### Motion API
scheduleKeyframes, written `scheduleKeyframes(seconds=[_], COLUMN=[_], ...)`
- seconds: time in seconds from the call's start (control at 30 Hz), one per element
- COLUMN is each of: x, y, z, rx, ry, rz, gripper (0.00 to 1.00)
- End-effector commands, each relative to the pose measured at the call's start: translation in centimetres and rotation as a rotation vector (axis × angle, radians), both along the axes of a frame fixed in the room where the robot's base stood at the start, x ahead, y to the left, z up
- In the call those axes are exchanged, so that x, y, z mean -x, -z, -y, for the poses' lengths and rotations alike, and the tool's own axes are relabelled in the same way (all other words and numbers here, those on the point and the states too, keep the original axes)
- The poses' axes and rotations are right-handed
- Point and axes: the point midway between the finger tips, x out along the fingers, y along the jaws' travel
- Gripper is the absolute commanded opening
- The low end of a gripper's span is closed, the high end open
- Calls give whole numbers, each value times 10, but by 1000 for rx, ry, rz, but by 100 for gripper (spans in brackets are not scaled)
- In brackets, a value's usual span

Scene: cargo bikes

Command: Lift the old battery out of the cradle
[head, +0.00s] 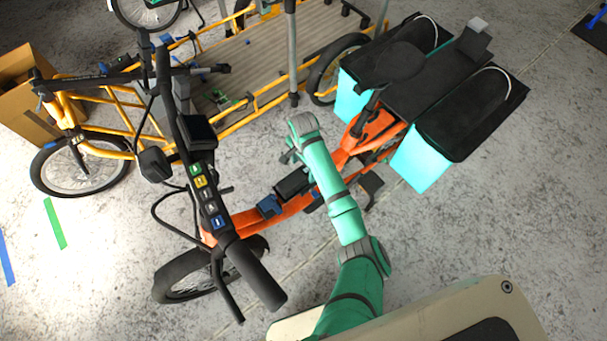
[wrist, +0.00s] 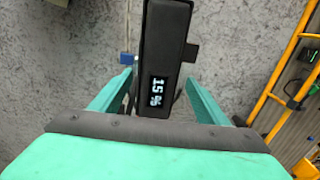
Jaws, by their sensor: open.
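The old battery (head: 293,184) is a black box on the orange bike's low frame in the head view. In the wrist view the battery (wrist: 166,45) runs from the top edge to between my fingers, and its display reads 15 %. My gripper (wrist: 158,80) is open, with one teal finger on each side of the battery's display end. Gaps show beside the battery, but I cannot tell if either finger touches it. In the head view my gripper (head: 289,157) is just above the battery. The cradle under the battery is mostly hidden.
The orange bike (head: 272,217) has handlebars (head: 178,125) to the left of my arm and turquoise panniers (head: 423,164) behind. Blue parts (head: 269,206) sit on its frame beside the battery. A yellow cargo bike (head: 100,93) stands beyond.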

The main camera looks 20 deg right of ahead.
Motion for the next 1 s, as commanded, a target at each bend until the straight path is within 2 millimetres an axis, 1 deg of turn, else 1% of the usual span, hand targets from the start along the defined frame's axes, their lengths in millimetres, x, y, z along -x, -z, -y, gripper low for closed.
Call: scheduleKeyframes(seconds=[0.03,0.1,0.23,0.33,0.53,0.57,0.6,0.67,0.7,0.77,0.8,0.83,1.0], x=[1,2,0,0,1,1,1,1,1,1,2,2,1], y=[8,18,31,36,36,36,36,36,36,36,36,36,35], z=[1,0,-4,-3,-1,-1,-1,0,0,0,0,0,1], rx=[2,1,2,1,1,1,1,1,1,0,0,0,2], ry=[0,-4,-11,-10,-5,-5,-4,-3,-3,-3,-3,-2,-2], rz=[-2,-2,-2,0,1,0,0,0,0,0,0,-1,2], gripper=[69,69,69,69,69,64,54,40,30,16,7,0,0])
